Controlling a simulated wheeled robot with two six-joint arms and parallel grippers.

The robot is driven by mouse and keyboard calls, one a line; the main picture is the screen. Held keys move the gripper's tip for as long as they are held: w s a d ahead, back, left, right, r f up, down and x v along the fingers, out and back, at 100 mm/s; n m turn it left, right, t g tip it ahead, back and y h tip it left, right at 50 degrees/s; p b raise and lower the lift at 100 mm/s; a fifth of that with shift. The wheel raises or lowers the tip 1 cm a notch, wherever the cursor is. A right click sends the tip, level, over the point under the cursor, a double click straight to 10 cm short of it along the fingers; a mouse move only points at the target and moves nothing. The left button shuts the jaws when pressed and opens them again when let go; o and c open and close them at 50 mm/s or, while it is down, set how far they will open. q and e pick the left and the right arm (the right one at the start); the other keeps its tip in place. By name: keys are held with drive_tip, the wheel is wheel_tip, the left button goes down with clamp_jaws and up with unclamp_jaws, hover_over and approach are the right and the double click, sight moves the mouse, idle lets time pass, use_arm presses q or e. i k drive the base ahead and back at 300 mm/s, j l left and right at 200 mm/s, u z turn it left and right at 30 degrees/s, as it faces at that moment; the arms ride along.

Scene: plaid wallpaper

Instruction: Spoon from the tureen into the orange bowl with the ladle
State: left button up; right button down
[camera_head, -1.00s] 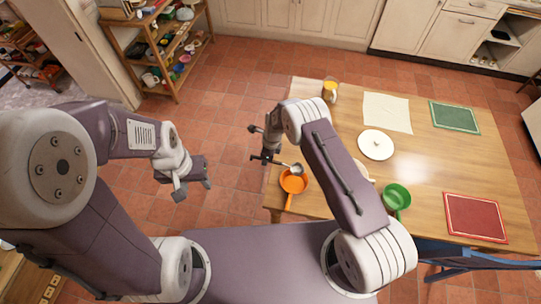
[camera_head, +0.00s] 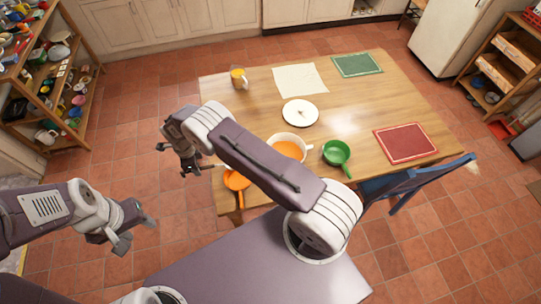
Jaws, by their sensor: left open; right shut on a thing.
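The orange bowl (camera_head: 237,181), with a handle, sits at the table's near left edge. The tureen (camera_head: 291,148) is white, holds orange contents and stands right of the orange bowl, partly behind my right arm. My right gripper (camera_head: 192,166) is at the table's left edge, left of the orange bowl, shut on the ladle (camera_head: 207,167). Only a short piece of the ladle's handle shows; its head is hidden or too small to make out, and so is anything in it. My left gripper (camera_head: 134,233) is open and empty over the floor, left of the table.
A white lid (camera_head: 300,113) lies behind the tureen. A green pan (camera_head: 336,153) is to its right. A mug (camera_head: 239,78) of orange drink, a cream cloth (camera_head: 300,79), a green mat (camera_head: 357,64) and a red mat (camera_head: 405,143) lie further off. A blue chair (camera_head: 415,185) stands at the near right.

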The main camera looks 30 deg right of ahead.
sight(289, 144)
drive_tip(key=l+z, duration=0.2)
drive_tip(key=l, duration=0.25)
drive_tip(key=i+l+z, duration=0.15)
drive_tip(key=l, duration=0.25)
drive_tip(key=i+l+z, duration=0.2)
drive_tip(key=l, duration=0.2)
drive_tip(key=k, duration=0.05)
